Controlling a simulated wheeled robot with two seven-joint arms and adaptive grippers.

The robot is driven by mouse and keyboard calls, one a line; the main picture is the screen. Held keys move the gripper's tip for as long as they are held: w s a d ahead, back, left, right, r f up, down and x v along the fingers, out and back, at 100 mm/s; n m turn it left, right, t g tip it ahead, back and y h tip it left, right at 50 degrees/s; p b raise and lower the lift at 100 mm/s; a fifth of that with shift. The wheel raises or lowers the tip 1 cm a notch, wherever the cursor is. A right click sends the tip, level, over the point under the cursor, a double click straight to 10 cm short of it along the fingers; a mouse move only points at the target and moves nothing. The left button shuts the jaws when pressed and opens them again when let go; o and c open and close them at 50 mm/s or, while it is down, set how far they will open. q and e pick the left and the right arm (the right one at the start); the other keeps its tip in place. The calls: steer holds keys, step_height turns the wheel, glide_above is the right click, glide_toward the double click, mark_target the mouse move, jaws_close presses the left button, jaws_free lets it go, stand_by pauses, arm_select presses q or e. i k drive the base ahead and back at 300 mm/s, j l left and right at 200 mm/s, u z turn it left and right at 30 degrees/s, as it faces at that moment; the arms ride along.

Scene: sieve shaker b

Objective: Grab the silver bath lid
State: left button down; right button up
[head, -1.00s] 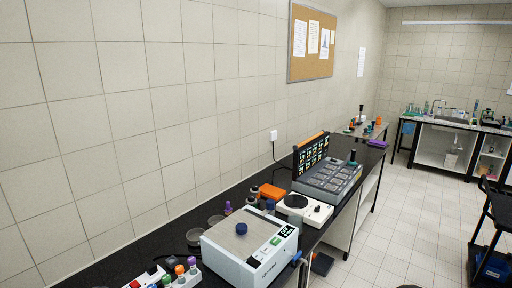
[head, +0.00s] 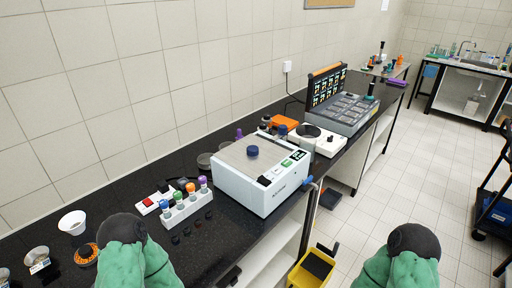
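The silver bath lid (head: 236,158) lies flat on top of the white water bath (head: 245,190), closing it. A dark blue knob (head: 252,151) stands up from the lid. The bath sits on the black bench, with a small display and buttons on its front right side. Both of my arms show at the bottom edge as green and black links, the left one below the bench front and the right one over the floor. Neither gripper is in view, and nothing touches the lid.
A white rack with colored-cap tubes (head: 186,206) stands left of the bath. A white round-plate device (head: 318,139) and a grey tray unit (head: 344,112) stand beyond it. Funnels and small dishes lie at the lower left. A yellow bin (head: 311,270) stands on the floor.

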mark_target(253, 156)
steer(key=i+l, duration=0.15)
steer(key=l, duration=0.15)
steer(key=i+l+u, duration=0.1)
steer(key=l, duration=0.25)
steer(key=i+l, duration=0.2)
steer(key=i+l+u, duration=0.1)
steer(key=l, duration=0.35)
steer(key=i+l, duration=0.15)
steer(key=l, duration=0.15)
